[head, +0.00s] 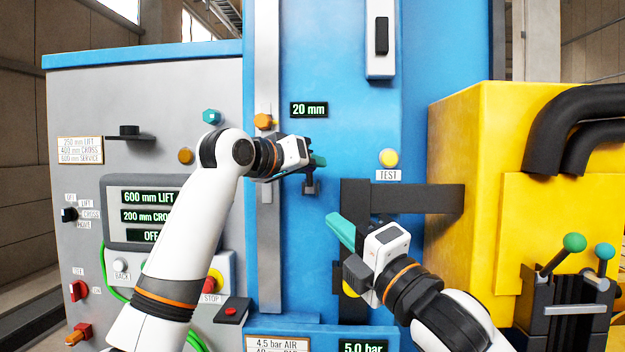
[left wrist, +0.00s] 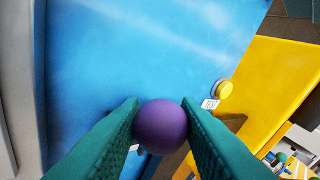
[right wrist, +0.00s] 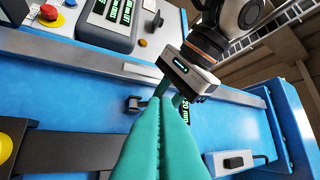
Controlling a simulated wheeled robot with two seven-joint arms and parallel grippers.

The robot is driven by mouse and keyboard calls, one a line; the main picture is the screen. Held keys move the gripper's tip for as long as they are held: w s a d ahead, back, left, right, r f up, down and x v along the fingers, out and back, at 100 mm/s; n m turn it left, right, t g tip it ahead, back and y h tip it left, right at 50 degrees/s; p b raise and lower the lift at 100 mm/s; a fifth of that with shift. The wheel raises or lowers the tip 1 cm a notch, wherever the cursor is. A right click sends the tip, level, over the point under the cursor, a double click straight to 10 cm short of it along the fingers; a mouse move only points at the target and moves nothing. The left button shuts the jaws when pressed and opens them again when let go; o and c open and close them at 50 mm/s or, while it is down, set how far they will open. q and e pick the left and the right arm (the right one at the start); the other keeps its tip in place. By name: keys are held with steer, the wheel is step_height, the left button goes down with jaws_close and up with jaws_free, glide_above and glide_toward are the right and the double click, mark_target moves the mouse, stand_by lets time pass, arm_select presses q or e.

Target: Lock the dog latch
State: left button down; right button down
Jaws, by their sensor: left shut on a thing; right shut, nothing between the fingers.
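My left gripper (head: 319,160) is in front of the blue machine panel, just below the 20 mm display. In the left wrist view its green fingers (left wrist: 160,125) are shut on a purple ball knob (left wrist: 160,126). The knob is hidden in the head view. A small dark bracket (head: 311,187), perhaps part of the dog latch, shows just under the fingers; it also shows in the right wrist view (right wrist: 138,104). I cannot tell the latch's position. My right gripper (head: 340,230) is shut and empty, lower and to the right, in front of a dark crossbar (head: 415,199).
A yellow TEST button (head: 388,157) is on the blue panel, right of my left gripper. A yellow cabinet (head: 470,150) with black hoses and green-knobbed levers (head: 574,243) stands right. The grey control panel (head: 90,190) is left. Bare blue panel lies between both grippers.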

arm_select(q)
steer(key=shift+d+f, duration=0.1)
steer(key=shift+f, duration=0.1)
arm_select(e)
steer(key=shift+w+d+r+x, duration=0.25)
steer(key=shift+d+x, duration=0.15)
steer(key=shift+x, duration=1.75)
steer(key=shift+w+d+r+x, duration=0.2)
steer(key=shift+d+x, duration=0.25)
steer(key=shift+x, duration=1.7)
steer(key=shift+w+d+r+x, duration=0.15)
steer(key=shift+w+d+x, duration=0.2)
steer(key=shift+x, duration=1.8)
